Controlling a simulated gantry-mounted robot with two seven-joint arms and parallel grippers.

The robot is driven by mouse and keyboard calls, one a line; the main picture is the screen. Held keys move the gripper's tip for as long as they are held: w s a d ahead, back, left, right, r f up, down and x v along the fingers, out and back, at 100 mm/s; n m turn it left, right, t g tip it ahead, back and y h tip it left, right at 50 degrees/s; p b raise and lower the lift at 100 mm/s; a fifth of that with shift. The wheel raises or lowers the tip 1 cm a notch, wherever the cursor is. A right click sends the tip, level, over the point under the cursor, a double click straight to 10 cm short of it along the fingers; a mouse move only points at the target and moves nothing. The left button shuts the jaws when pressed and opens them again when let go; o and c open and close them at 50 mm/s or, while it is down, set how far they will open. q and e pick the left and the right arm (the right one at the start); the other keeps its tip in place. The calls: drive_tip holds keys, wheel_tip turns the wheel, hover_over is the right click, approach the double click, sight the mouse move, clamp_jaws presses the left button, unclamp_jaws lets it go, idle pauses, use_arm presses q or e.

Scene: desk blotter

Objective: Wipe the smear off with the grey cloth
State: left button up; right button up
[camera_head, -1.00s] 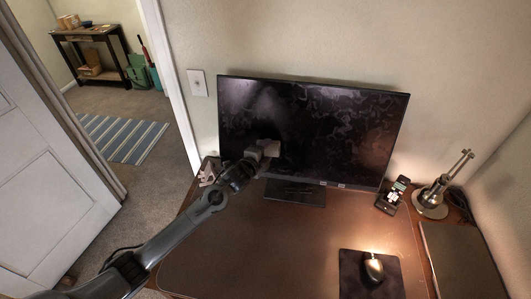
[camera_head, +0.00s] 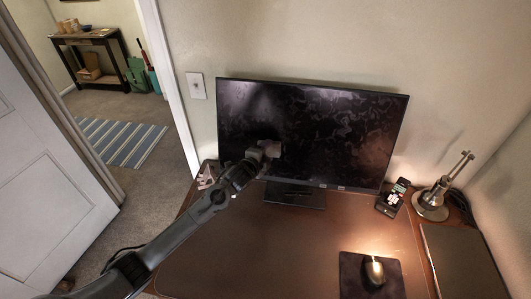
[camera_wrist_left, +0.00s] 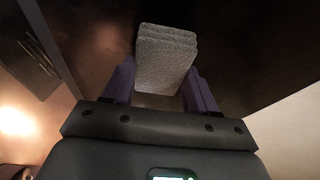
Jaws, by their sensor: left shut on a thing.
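My left gripper (camera_head: 255,158) is shut on the grey cloth (camera_head: 271,149), a small folded pad. It holds the cloth in front of the lower left part of the monitor (camera_head: 330,125); I cannot tell whether the cloth touches the screen. In the left wrist view the cloth (camera_wrist_left: 166,57) sticks out between the two fingers (camera_wrist_left: 160,88). The screen shows pale swirling marks, but I cannot tell whether they are a smear, a reflection or a picture. I make out no clear smear on the brown blotter (camera_head: 250,250). My right gripper is not in view.
A mouse (camera_head: 375,270) lies on a dark mouse pad (camera_head: 352,286) at front right. A phone (camera_head: 396,190) stands near a metal lamp (camera_head: 432,203). A dark flat folder (camera_head: 460,262) lies at the right edge. The blotter's middle is clear.

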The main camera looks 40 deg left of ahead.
sight(278, 152)
use_arm(q)
drive_tip(key=shift+w+d, duration=0.4)
drive_tip(key=shift+d, duration=0.4)
drive_tip(key=shift+w+d, duration=0.4)
drive_tip(key=shift+d, duration=0.4)
drive_tip(key=shift+w+d+b, duration=0.2)
drive_tip(key=shift+w+d, duration=0.3)
drive_tip(key=shift+d, duration=0.3)
drive_tip(key=shift+w+d+b, duration=0.15)
drive_tip(key=shift+w+d, duration=0.3)
drive_tip(key=shift+d, duration=0.3)
drive_tip(key=shift+w+d, duration=0.1)
drive_tip(key=shift+d, duration=0.05)
